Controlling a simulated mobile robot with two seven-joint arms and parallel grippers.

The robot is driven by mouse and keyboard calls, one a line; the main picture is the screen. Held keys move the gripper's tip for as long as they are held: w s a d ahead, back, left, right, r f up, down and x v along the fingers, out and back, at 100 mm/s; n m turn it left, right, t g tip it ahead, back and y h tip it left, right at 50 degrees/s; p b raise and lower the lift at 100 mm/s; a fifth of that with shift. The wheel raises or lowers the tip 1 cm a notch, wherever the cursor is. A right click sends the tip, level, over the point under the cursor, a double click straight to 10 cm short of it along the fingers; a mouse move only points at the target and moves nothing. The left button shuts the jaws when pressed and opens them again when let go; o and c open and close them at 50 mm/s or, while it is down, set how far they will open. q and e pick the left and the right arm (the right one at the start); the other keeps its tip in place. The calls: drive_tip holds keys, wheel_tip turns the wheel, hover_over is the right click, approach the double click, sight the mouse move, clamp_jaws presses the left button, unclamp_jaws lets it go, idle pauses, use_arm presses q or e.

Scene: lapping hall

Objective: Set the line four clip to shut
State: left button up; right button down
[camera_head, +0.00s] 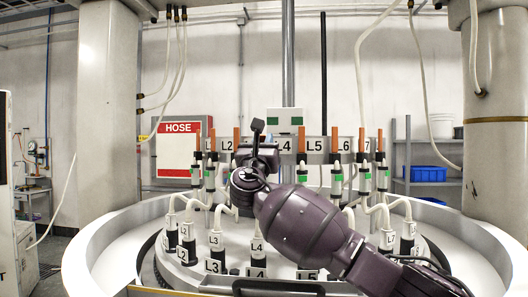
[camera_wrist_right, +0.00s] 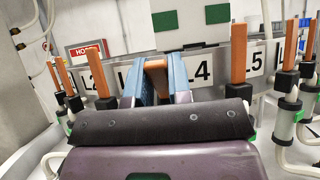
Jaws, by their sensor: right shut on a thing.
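The line four clip (camera_wrist_right: 157,72) shows in the right wrist view as an orange-brown lever just left of the L4 label (camera_wrist_right: 200,72). My right gripper (camera_wrist_right: 160,82) is shut on it, with a blue finger on each side. The lever's top sticks up between the fingers; its lower part is hidden behind the gripper body. In the head view my right gripper (camera_head: 266,154) reaches to the rail left of the L4 label (camera_head: 285,145) and hides this clip. My left gripper is not in view.
Similar upright orange levers stand on both sides, one close by at L5 (camera_head: 301,140). White hoses with labelled ends (camera_head: 216,240) rise from the round table in front of the rail. A HOSE board (camera_head: 183,150) and blue bins (camera_head: 428,174) are behind. Thick columns flank the table.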

drive_tip(key=shift+s+f+t+b, duration=0.15)
drive_tip(key=shift+f+t+b, duration=0.3)
drive_tip(key=shift+t+b, duration=0.45)
use_arm(q)
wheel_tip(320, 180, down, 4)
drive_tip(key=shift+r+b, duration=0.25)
drive_tip(key=shift+b, duration=0.15)
use_arm(e)
drive_tip(key=shift+s+r, duration=0.1)
drive_tip(key=c, duration=1.1)
unclamp_jaws()
drive_tip(key=shift+o, duration=0.3)
drive_tip(key=shift+a, duration=0.1)
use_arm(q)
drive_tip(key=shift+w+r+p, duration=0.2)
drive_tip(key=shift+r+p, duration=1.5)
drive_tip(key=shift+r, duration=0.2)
use_arm(e)
drive_tip(key=s+a, duration=0.3)
drive_tip(key=s, duration=0.9)
drive_tip(key=shift+s+a+f, duration=0.15)
drive_tip(key=shift+a+f, duration=0.25)
